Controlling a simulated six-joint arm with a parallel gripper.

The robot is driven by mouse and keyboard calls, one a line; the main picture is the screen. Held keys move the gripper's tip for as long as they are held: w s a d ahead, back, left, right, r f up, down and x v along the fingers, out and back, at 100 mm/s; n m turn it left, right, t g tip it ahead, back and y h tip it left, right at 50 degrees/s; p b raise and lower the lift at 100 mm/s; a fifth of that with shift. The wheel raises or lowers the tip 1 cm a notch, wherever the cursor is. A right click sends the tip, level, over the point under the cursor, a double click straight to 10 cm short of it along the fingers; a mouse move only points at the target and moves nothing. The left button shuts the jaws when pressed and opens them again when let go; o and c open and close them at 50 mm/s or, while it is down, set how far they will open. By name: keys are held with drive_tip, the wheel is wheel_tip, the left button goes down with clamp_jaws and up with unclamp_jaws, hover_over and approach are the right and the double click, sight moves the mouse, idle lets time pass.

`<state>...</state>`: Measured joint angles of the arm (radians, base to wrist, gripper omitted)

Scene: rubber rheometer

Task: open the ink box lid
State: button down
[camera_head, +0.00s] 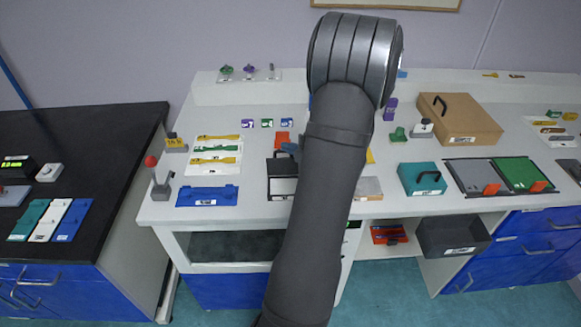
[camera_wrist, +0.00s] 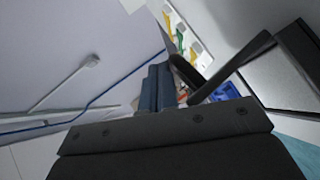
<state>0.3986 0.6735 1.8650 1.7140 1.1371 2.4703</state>
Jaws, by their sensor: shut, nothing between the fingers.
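A dark box with a black handle and a pale, labelled front (camera_head: 283,187) stands at the middle of the bench in the head view, partly behind my arm. It is probably the ink box; its label is too small to read. Its lid looks down. In the wrist view a black bar handle (camera_wrist: 232,68) and a dark-edged pale box face (camera_wrist: 285,72) show at the right. My gripper (camera_head: 290,147) is mostly hidden by my arm in the head view, with a blue tip just above the handle. In the wrist view its blue fingers (camera_wrist: 155,88) are together and empty, left of the handle.
Coloured specimens (camera_head: 214,156) lie behind the tray.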

drive_tip(key=s+r, duration=0.3)
drive_tip(key=shift+d+r, duration=0.1)
drive_tip(key=shift+d, duration=0.05)
drive_tip(key=s+d+r, duration=0.4)
drive_tip(key=d, duration=0.2)
drive_tip(key=shift+s+d+r, duration=0.3)
drive_tip(key=shift+r, duration=0.1)
drive_tip(key=shift+w+a+f, duration=1.15)
drive_tip(key=shift+w+f, duration=0.15)
drive_tip(key=shift+f, duration=0.05)
drive_tip(key=shift+w+a+f, duration=1.15)
drive_tip(key=shift+w+f, duration=0.15)
drive_tip(key=shift+f, duration=0.1)
drive_tip(key=shift+w+a+f, duration=1.15)
drive_tip(key=shift+w+f, duration=0.15)
drive_tip(key=shift+f, duration=0.05)
drive_tip(key=shift+s+r, duration=0.1)
